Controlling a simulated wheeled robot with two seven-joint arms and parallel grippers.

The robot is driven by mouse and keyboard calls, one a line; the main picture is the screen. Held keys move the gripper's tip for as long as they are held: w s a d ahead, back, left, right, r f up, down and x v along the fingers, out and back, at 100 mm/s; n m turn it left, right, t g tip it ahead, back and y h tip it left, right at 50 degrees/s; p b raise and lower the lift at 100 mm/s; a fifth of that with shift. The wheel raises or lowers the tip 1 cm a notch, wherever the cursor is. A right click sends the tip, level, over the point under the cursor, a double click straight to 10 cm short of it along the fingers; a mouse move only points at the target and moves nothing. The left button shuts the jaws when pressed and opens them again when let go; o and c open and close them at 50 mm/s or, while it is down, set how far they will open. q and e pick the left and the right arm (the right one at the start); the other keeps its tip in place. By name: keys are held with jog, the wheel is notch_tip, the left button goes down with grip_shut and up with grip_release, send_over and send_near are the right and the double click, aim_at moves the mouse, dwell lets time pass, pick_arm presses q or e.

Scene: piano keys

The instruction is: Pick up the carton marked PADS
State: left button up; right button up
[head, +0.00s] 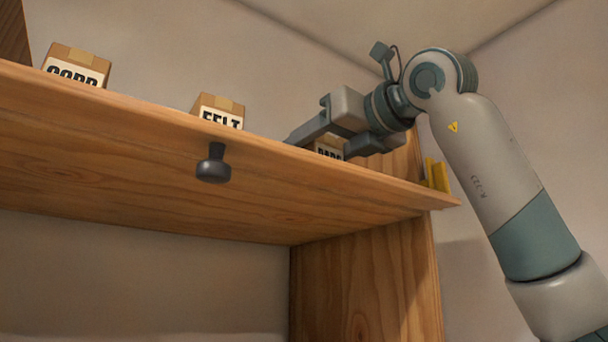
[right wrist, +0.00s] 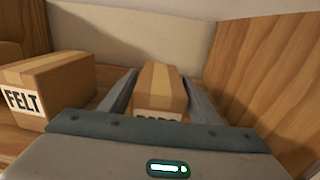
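The carton marked PADS (head: 330,148) stands on the wooden shelf (head: 150,170) at its right part; the shelf edge and my gripper hide most of it. In the right wrist view the PADS carton (right wrist: 158,88) is brown with a tape strip, and its label is mostly cut off by the gripper body. My right gripper (head: 325,135) is open, with one finger on each side of the carton. Small gaps seem to show between the fingers and the carton; contact is not clear. My left gripper is not in view.
A carton marked FELT (head: 218,110) stands left of the PADS carton, and a carton marked CORD (head: 75,66) farther left. A dark knob (head: 213,165) hangs at the shelf front. A yellow piece (head: 437,175) is at the right end. A wooden side panel (right wrist: 268,75) rises at right.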

jog(key=c, duration=0.8)
jog(key=shift+r, duration=0.25)
jog(key=shift+r, duration=4.8)
